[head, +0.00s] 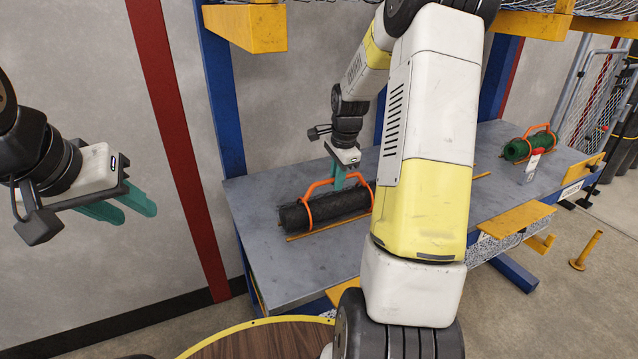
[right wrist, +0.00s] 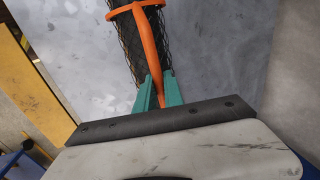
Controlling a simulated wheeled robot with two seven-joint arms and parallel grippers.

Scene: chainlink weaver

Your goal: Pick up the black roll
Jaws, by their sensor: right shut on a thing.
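The black roll (head: 323,209) is a dark mesh cylinder with an orange handle (head: 306,190) arching over it. It lies on the grey table (head: 264,258). My right gripper (head: 341,180) reaches down to the handle from above. In the right wrist view its teal fingers (right wrist: 158,92) are shut on the orange handle bar (right wrist: 146,50), with the black mesh (right wrist: 122,40) beneath. I cannot tell whether the roll is lifted off the table. My left gripper (head: 122,204) is at the far left, away from the table, its teal fingers apart and empty.
A green roll (head: 529,147) with an orange handle sits at the table's far right end. A thin yellow rail (head: 330,228) runs along the table in front of the black roll. Yellow beams (head: 258,27) overhang the table. A round wooden surface (head: 262,342) is at the bottom.

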